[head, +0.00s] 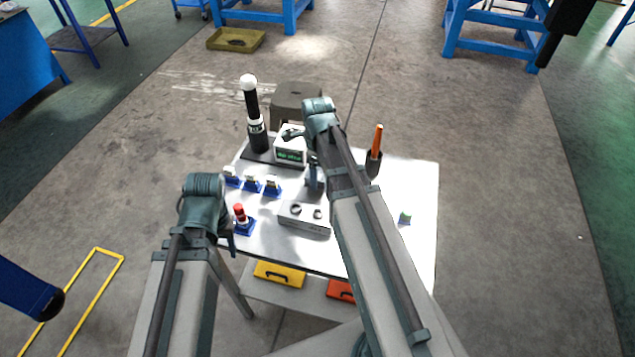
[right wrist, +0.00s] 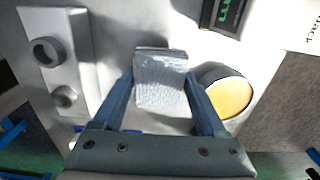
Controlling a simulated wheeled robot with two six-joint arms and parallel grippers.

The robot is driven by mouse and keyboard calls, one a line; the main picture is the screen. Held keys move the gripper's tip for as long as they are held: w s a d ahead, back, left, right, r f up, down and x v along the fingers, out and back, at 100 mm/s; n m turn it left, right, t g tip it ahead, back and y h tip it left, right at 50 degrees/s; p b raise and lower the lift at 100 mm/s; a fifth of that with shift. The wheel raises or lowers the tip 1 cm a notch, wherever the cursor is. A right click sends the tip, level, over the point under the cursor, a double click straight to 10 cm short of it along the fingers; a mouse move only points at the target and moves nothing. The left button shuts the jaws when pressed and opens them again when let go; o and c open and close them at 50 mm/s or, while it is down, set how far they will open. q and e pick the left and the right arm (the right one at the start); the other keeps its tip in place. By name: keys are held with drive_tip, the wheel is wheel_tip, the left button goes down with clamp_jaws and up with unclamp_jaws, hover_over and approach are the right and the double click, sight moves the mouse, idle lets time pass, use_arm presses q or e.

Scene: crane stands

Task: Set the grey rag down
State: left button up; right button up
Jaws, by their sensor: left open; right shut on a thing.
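The grey rag (right wrist: 160,88) is a small ribbed grey block-like piece in the right wrist view. My right gripper (right wrist: 160,76) is shut on it, with one blue finger on each side. In the head view my right gripper (head: 314,180) is over the middle of the white table (head: 375,225), and the rag cannot be made out there. I cannot tell whether the rag touches the tabletop. My left gripper (head: 229,241) is open and empty at the table's front left edge, near a blue-based red-topped piece (head: 242,222).
A grey box with two knobs (head: 304,216) and a green-lettered display (head: 291,149) stand near my right gripper. A dark holder with an orange-topped tool (head: 375,152) is to its right. Several blue-based pieces (head: 252,184) stand at left. The table's right part is mostly clear.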

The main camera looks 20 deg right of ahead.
use_arm(q)
drive_tip(key=shift+f+b, duration=0.75)
drive_tip(key=shift+f, duration=0.5)
use_arm(e)
drive_tip(key=shift+f, duration=1.2)
drive_tip(key=shift+f, duration=0.25)
drive_tip(key=o, duration=1.1)
drive_tip(key=shift+r, duration=0.1)
use_arm(q)
drive_tip(key=shift+f, duration=0.15)
use_arm(e)
drive_tip(key=shift+r, duration=0.1)
